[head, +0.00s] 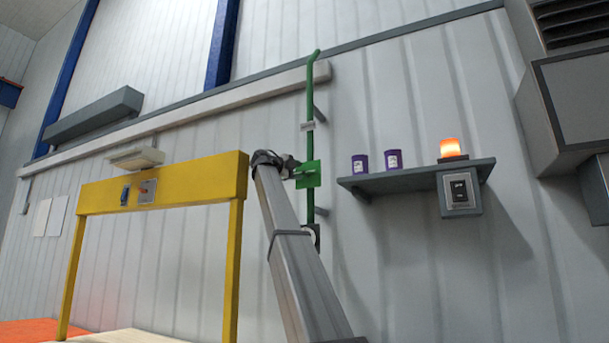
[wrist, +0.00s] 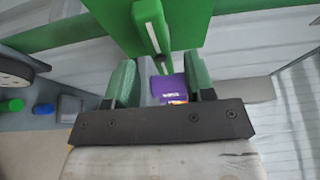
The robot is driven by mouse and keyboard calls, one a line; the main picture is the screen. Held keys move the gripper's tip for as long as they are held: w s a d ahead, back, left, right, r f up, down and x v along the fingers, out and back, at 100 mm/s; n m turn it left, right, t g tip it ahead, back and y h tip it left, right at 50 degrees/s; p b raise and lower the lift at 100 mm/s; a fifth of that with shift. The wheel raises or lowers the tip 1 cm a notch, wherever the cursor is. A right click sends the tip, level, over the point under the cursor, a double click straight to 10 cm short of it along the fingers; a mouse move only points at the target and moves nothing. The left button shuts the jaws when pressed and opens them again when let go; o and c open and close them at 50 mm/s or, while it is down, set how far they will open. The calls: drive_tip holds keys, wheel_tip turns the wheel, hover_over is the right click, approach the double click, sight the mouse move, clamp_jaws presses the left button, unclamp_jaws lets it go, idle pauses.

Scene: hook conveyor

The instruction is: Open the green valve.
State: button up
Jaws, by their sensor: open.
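The green valve (head: 308,174) is a flat green plate on a green vertical pipe (head: 311,110) fixed to the ribbed wall. In the wrist view the green plate (wrist: 190,25) fills the top centre, with a narrow green lever (wrist: 153,30) bearing a white stripe pointing down toward my jaws. My gripper (head: 288,165) is at the left side of the valve. Its fingers (wrist: 158,72) stand apart, one on each side of the lever's lower end. I cannot tell whether either finger touches the lever. My arm hides part of the area below the valve.
A grey shelf (head: 420,177) to the right carries two purple cans (head: 392,160) and a lit orange lamp (head: 450,148), with a switch box (head: 460,192) below. A yellow frame (head: 165,183) stands left of my arm.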

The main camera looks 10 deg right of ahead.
sight(303, 172)
drive_tip(key=x, duration=0.4)
drive_tip(key=shift+w+d, duration=0.1)
clamp_jaws()
